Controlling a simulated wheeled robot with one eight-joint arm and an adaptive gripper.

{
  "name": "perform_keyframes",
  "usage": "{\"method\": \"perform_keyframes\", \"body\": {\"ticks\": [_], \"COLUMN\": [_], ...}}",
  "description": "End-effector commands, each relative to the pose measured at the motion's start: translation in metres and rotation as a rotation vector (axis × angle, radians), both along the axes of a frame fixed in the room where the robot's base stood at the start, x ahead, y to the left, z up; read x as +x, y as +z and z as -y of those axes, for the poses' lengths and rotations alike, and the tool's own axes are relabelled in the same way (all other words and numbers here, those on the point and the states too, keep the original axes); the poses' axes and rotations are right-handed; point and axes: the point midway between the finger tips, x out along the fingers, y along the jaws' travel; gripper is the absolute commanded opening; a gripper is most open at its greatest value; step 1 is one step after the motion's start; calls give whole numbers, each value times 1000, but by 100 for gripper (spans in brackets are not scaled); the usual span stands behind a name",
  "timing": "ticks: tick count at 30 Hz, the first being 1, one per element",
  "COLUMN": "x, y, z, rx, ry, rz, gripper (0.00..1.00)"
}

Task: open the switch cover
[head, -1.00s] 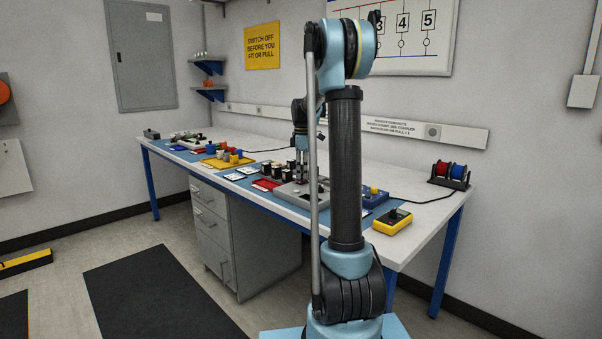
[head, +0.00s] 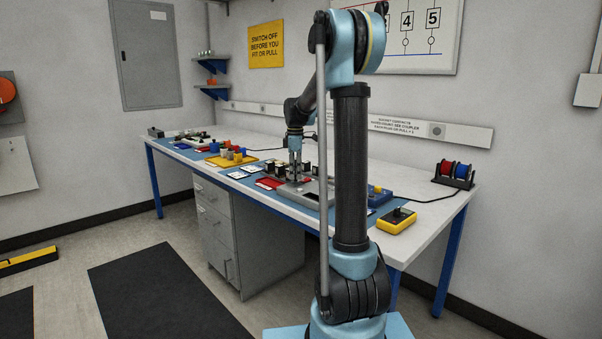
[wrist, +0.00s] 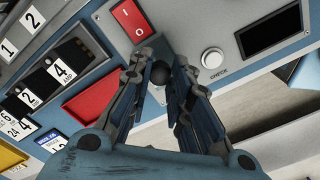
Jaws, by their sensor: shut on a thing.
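A grey switch panel (wrist: 182,28) shows in the wrist view, with a red rocker switch (wrist: 132,20) marked I and O near the top. I cannot make out the outline of a switch cover. In the head view my gripper (head: 295,172) points down at the grey unit on the bench, where the knob is too small to see.
A white CHECK button (wrist: 212,58) and a dark display (wrist: 269,32) lie right of the knob. A yellow box (head: 396,221) stands near the bench's (head: 440,208) right end.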

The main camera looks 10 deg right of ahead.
Motion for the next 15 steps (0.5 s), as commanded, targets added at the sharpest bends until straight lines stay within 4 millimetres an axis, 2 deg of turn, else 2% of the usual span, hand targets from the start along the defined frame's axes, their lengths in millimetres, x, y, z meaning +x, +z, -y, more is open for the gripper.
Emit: {"method": "perform_keyframes", "body": {"ticks": [6,7,9,10,15], "x": [2,2,2,2,1], "y": [1,1,1,1,1], "z": [-1,-1,-1,-1,-1], "rx": [2,2,2,3,2], "ry": [0,0,0,1,1], "rz": [3,3,3,2,2], "gripper": [0,21,37,40,40]}}
